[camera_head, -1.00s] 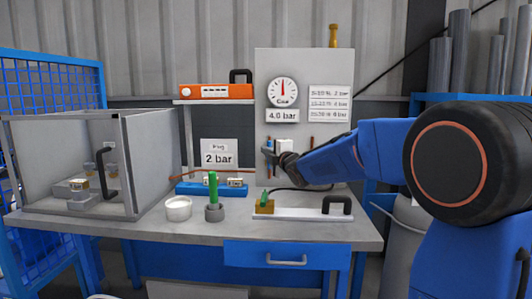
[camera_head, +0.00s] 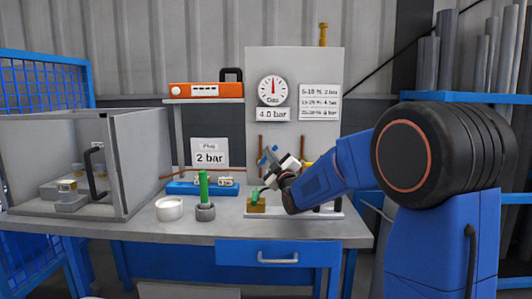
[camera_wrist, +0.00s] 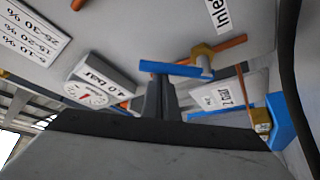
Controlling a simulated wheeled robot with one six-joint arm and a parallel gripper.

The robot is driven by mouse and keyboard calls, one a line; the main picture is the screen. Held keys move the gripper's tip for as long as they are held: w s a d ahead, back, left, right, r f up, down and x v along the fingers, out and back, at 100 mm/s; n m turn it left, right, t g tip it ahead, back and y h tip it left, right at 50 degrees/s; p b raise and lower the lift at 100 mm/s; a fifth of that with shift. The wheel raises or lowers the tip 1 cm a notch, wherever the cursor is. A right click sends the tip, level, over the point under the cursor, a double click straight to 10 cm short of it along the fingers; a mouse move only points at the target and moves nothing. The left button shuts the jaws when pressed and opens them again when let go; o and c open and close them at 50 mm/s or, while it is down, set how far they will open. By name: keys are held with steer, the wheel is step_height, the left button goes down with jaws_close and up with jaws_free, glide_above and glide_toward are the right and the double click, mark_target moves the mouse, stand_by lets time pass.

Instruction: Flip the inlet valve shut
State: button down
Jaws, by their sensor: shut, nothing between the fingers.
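The inlet valve's blue lever (camera_head: 274,149) is on the grey panel, tilted across its vertical copper pipe. In the wrist view the blue lever (camera_wrist: 172,69) lies at an angle to the pipe, joined to a brass body (camera_wrist: 202,54). A partly cut-off "Inlet" label (camera_wrist: 221,13) is on the panel near it. My gripper (camera_head: 271,178) is shut and empty, just below the lever in the head view. In the wrist view its fingertips (camera_wrist: 160,82) are close to the lever; I cannot tell if they touch it. My gripper hides part of the valve in the head view.
A yellow handle (camera_head: 307,164) shows right of my gripper. The gauge (camera_head: 273,91) and "4.0 bar" sign (camera_head: 272,114) are above. On the bench below stand a green-handled part (camera_head: 204,190), a white pot (camera_head: 169,208), a brass block (camera_head: 256,205) and a blue rack (camera_head: 181,188).

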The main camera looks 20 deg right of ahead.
steer(key=shift+s+d+f+m, duration=0.15)
steer(key=shift+d+f+m, duration=0.25)
steer(key=shift+d+m, duration=0.1)
stand_by(0.5)
step_height(320, 180, up, 10)
stand_by(0.6)
